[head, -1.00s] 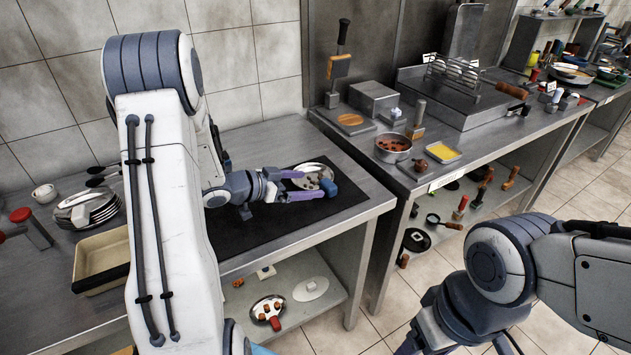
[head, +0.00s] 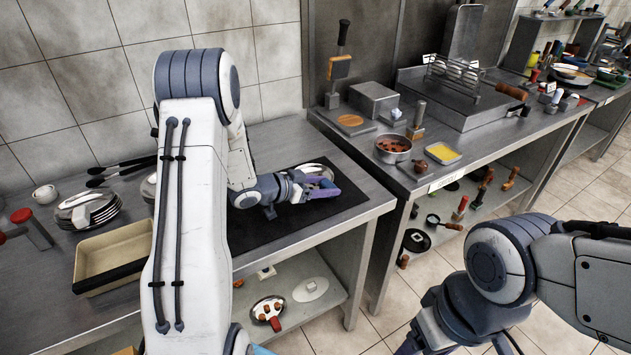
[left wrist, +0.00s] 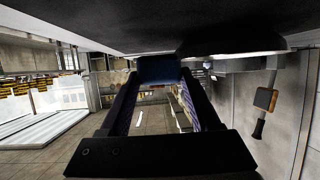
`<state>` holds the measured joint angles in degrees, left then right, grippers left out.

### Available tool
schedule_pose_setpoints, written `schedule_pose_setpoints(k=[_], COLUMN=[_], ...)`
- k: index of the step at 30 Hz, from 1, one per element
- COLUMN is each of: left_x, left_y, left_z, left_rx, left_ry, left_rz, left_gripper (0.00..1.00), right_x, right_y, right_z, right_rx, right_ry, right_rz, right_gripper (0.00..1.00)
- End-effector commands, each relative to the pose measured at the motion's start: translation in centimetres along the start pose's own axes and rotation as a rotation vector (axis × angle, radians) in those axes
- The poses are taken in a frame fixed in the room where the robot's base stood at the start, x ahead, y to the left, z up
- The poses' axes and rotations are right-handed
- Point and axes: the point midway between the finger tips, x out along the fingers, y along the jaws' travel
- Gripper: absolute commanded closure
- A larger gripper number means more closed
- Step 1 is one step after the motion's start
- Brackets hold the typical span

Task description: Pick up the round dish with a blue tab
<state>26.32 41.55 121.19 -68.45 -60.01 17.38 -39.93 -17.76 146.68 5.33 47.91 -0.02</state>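The round dish (head: 319,168) is a pale metal plate on the black mat (head: 247,232). The blue tab (left wrist: 157,70) shows in the left wrist view between my two purple fingertips. The fingers stand apart, one on each side of the tab; I cannot tell whether they touch it. The dish seems to rest on the mat. My right arm is at the lower right of the head view, with its fingertips out of frame.
A beige tray (head: 112,257) and stacked plates (head: 88,210) stand on the left of the table. Beyond a gap, the right counter holds a pot (head: 393,147) and a yellow-filled dish (head: 442,153). The lower shelf holds a pan (head: 267,310).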

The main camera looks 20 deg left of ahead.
Motion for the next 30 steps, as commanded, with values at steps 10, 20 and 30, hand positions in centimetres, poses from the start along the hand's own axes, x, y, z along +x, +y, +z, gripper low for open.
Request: schedule_pose_setpoints(k=[10, 20, 30], left_x=[0.0, -1.1, -1.7], left_y=[0.0, 0.0, 6.2], left_z=[-0.1, -2.8, -7.9], left_rx=[0.001, 0.005, 0.006], left_ry=[0.001, 0.003, 0.003], left_rz=[0.0, -0.001, 0.004], left_gripper=[1.0, 1.0, 1.0], right_x=[0.0, -0.3, 0.0], right_y=[0.0, 0.0, 0.0], right_z=[0.0, 0.0, 0.0], right_rx=[0.0, 0.0, 0.0], right_ry=[0.0, 0.0, 0.0], right_rz=[0.0, 0.0, 0.0], right_gripper=[0.28, 0.28, 0.28])
